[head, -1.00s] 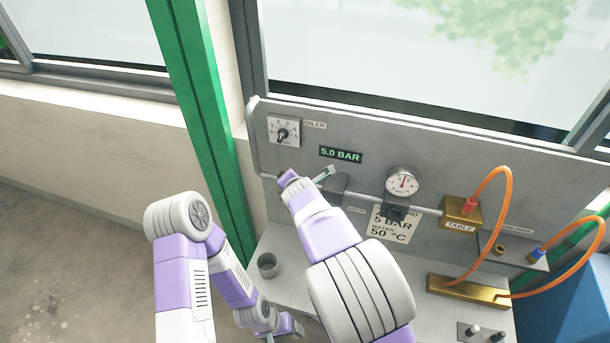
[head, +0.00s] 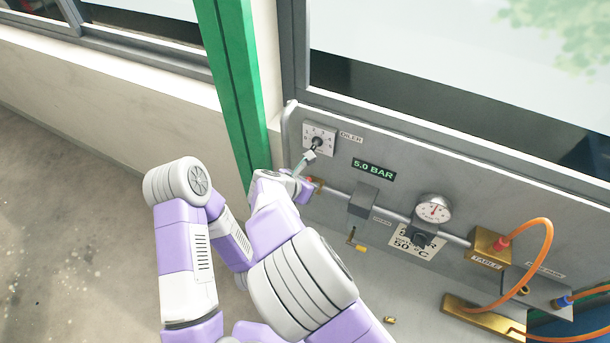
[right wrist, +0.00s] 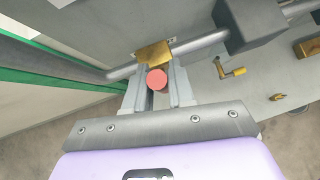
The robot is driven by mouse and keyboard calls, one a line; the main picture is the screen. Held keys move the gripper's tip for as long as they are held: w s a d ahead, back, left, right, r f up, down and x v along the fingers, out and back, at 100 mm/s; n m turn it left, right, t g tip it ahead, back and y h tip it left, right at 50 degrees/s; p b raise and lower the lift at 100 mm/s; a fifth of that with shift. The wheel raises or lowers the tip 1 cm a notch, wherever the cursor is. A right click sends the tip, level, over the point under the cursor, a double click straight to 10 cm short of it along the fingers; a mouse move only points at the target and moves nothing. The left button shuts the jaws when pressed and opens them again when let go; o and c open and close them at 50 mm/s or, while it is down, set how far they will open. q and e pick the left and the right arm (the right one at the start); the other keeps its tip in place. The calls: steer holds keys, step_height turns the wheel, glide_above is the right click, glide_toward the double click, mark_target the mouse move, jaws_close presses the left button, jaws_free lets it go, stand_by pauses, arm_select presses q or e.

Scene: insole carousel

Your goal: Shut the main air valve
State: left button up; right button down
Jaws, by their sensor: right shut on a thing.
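The red handle (head: 309,180) of a brass valve sits at the left end of the grey pipe, below the oiler dial. In the right wrist view the round red handle (right wrist: 157,79) lies between my right gripper's two fingers (right wrist: 158,92), with the brass valve body (right wrist: 155,54) just beyond it. My right gripper (head: 305,175) is shut on this red handle. The handle's full shape and angle are hidden by the gripper. My left arm bends down at the left, and its gripper is hidden behind my right arm.
The oiler dial (head: 319,139) is close above the right gripper. The 5.0 BAR display (head: 374,169), grey block (head: 363,199), gauge (head: 434,210) and brass table block (head: 489,247) lie to the right. A small brass crank (head: 354,240) is below the pipe.

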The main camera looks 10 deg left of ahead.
stand_by(0.5)
steer(key=c, duration=1.1)
jaws_free()
steer(key=shift+f, duration=0.1)
steer(key=v, duration=0.7)
steer(key=shift+s+a+r+b, duration=0.15)
steer(key=shift+a+r+b, duration=0.1)
steer(key=shift+b, duration=0.05)
steer(key=shift+f, duration=0.1)
